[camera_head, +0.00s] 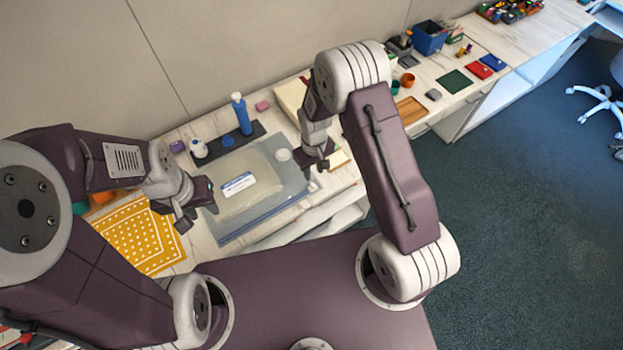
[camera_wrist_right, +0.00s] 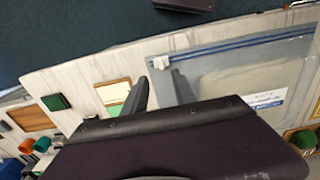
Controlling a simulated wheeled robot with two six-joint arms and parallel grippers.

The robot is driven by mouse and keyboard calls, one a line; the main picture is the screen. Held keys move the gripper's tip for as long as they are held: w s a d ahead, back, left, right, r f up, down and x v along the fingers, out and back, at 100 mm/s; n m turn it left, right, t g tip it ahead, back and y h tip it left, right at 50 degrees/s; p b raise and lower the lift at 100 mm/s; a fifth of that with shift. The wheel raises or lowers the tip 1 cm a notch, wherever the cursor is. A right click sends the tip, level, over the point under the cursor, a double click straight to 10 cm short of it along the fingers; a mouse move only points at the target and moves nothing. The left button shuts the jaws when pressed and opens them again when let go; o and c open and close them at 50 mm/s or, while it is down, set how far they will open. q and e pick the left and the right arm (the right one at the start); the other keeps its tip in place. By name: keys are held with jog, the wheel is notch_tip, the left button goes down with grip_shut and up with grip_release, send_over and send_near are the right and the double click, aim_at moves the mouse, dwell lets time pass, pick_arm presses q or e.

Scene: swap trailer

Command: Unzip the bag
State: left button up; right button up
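The bag (camera_head: 232,222) is a flat, clear bluish zip bag on the table, with a pale content and a white-and-blue label inside. Its blue zip line runs along the edge nearest me; it shows in the right wrist view (camera_wrist_right: 230,46). A small white slider (camera_wrist_right: 160,62) sits at the zip's left end there. My right gripper (camera_head: 318,160) is over the bag's right end. It is open and empty in the right wrist view (camera_wrist_right: 160,92), its fingertips just short of the slider. My left gripper (camera_head: 194,205) is at the bag's left edge, fingers apart and apparently empty.
A yellow dotted cloth (camera_head: 135,232) lies left of the bag. Behind stand a blue bottle (camera_head: 241,115) on a dark mat and a cream block (camera_head: 290,97). A wooden tray (camera_head: 410,110) and a green mat (camera_head: 454,81) lie further right. The table's front edge is close to the bag.

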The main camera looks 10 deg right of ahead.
aim_at(313, 185)
notch_tip(313, 185, down, 8)
jog(key=shift+a+r+p, duration=0.15)
jog(key=shift+r+p, duration=0.1)
jog(key=shift+p, duration=0.75)
jog(key=shift+f, duration=0.45)
grip_shut()
